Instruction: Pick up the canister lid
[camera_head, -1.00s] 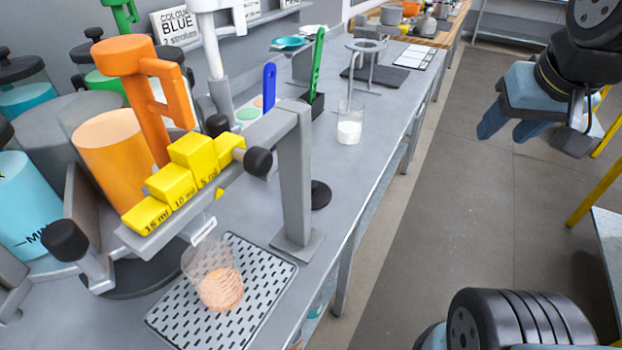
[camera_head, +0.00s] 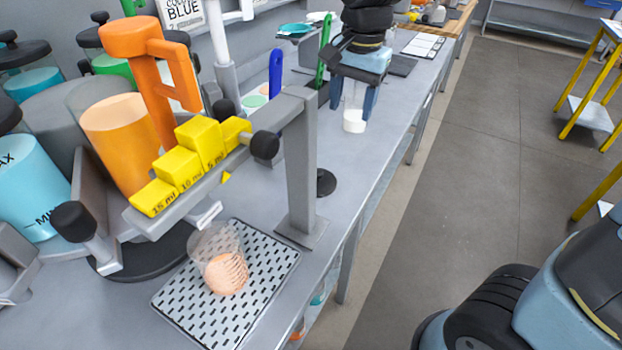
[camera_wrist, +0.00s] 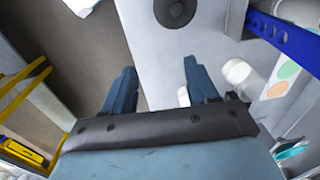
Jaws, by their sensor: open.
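A round black canister lid with a central knob (camera_wrist: 175,10) lies on the grey bench, at the top of the wrist view and cut by its edge. In the head view the lid (camera_head: 326,183) is a dark disc beside the grey stand post, which hides part of it. My gripper (camera_head: 353,101) is over the bench beyond the lid, fingers pointing down and apart.
A glass beaker with white contents (camera_head: 354,121) stands close to my fingers; I cannot tell the gap. The grey stand post (camera_head: 300,165) rises near the lid. An orange canister (camera_head: 118,140) is at left.

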